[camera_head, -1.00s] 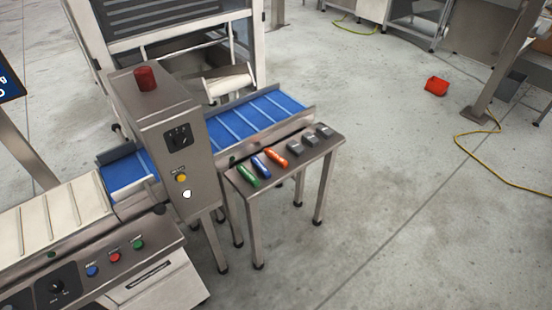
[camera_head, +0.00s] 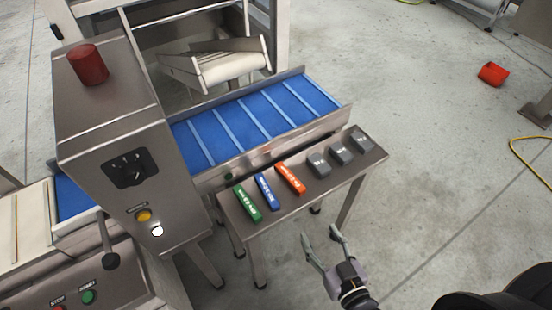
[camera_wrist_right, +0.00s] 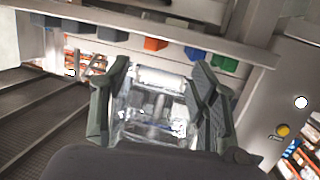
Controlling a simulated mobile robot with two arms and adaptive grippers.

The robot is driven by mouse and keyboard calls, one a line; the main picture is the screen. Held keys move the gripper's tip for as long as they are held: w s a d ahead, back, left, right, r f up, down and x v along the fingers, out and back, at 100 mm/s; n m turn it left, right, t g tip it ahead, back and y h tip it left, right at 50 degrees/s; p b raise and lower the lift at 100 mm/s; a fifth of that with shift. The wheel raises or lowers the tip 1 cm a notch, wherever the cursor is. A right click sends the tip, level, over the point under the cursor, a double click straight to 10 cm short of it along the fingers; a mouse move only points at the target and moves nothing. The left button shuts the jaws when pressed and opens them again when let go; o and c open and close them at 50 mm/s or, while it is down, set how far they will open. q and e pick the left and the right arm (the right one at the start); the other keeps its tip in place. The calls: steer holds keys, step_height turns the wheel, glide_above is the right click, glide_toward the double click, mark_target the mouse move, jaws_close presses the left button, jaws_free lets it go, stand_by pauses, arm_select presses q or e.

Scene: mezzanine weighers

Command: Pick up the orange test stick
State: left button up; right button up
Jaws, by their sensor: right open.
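The orange test stick (camera_head: 290,178) lies on the small steel table (camera_head: 290,208), to the right of the blue stick (camera_head: 266,191) and the green stick (camera_head: 246,203). My right gripper (camera_head: 321,238) is open and empty, in front of the table's near edge and apart from the stick. In the right wrist view, the open fingers (camera_wrist_right: 161,65) are in front, and the orange stick (camera_wrist_right: 155,44) shows small beyond them. My left gripper is not in view.
Grey blocks (camera_head: 341,154) stand on the table right of the sticks. A blue conveyor (camera_head: 250,122) runs behind the table. A steel control box (camera_head: 125,150) with a red lamp (camera_head: 88,65) stands at left. Floor to the right is clear near the table.

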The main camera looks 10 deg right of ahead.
step_height(320, 180, up, 2)
steer(key=w, duration=0.2)
glide_toward(292, 178)
steer(key=w, duration=0.1)
steer(key=w+f, duration=0.1)
steer(key=shift+w+a+t, duration=0.3)
steer(key=shift+w+p, duration=0.3)
steer(key=shift+w, duration=0.1)
steer(key=x, duration=0.5)
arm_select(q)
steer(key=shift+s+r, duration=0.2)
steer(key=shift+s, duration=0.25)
arm_select(e)
steer(key=shift+c, duration=0.4)
steer(key=shift+c, duration=0.6)
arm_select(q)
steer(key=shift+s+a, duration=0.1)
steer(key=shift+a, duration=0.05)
arm_select(e)
jaws_close()
